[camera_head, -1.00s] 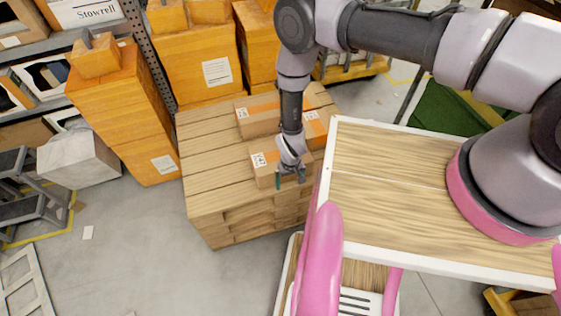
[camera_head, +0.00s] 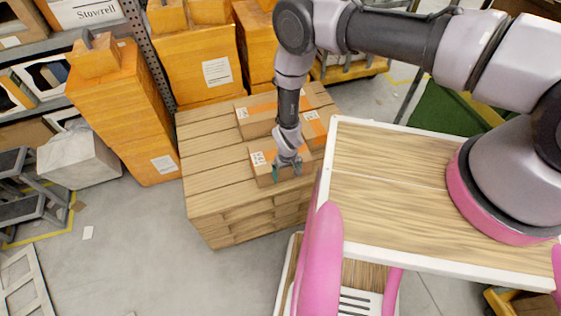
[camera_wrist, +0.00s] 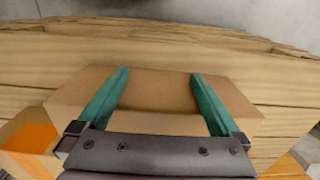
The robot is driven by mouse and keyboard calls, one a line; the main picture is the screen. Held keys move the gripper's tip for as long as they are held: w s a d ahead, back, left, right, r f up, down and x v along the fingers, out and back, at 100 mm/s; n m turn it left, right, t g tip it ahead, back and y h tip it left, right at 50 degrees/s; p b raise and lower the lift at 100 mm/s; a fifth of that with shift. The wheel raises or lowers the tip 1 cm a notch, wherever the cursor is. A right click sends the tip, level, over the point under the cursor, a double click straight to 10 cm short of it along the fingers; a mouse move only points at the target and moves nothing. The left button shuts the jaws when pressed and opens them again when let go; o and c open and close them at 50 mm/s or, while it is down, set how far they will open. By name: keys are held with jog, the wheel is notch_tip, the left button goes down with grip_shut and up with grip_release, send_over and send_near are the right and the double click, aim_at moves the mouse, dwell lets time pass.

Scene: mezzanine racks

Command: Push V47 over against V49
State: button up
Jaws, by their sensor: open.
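A brown cardboard box (camera_head: 263,174) lies at the front of the wooden pallet stack; its small white label seems to read V47. Behind it lies a second labelled box (camera_head: 257,124) with an orange strip. A third box (camera_head: 315,129), partly orange with a white label, lies to the right, partly behind my arm. I cannot read which of these is V49. My gripper (camera_head: 287,171) is open and empty at the near side of the front box. In the wrist view its two green fingers (camera_wrist: 158,78) straddle part of the brown box (camera_wrist: 150,92); contact cannot be told.
The pallet stack (camera_head: 207,180) has bare boards left of the boxes. Tall orange cartons (camera_head: 125,120) and shelving stand behind and left.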

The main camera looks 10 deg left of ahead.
jog(key=shift+w+a, duration=0.75)
jog(key=shift+w, duration=0.45)
jog(key=shift+w+a, duration=0.75)
jog(key=shift+w, duration=0.5)
jog(key=shift+w+a, duration=0.75)
jog(key=shift+w, duration=0.45)
jog(key=shift+w+a, duration=0.35)
jog(key=shift+w, duration=0.2)
jog(key=shift+w+a, duration=0.3)
jog(key=shift+w, duration=0.25)
jog(key=shift+s, duration=0.1)
jog(key=shift+s+d, duration=0.4)
jog(key=shift+s, duration=0.2)
jog(key=shift+s+d, duration=0.35)
jog(key=shift+s, duration=0.25)
jog(key=shift+r, duration=6.55)
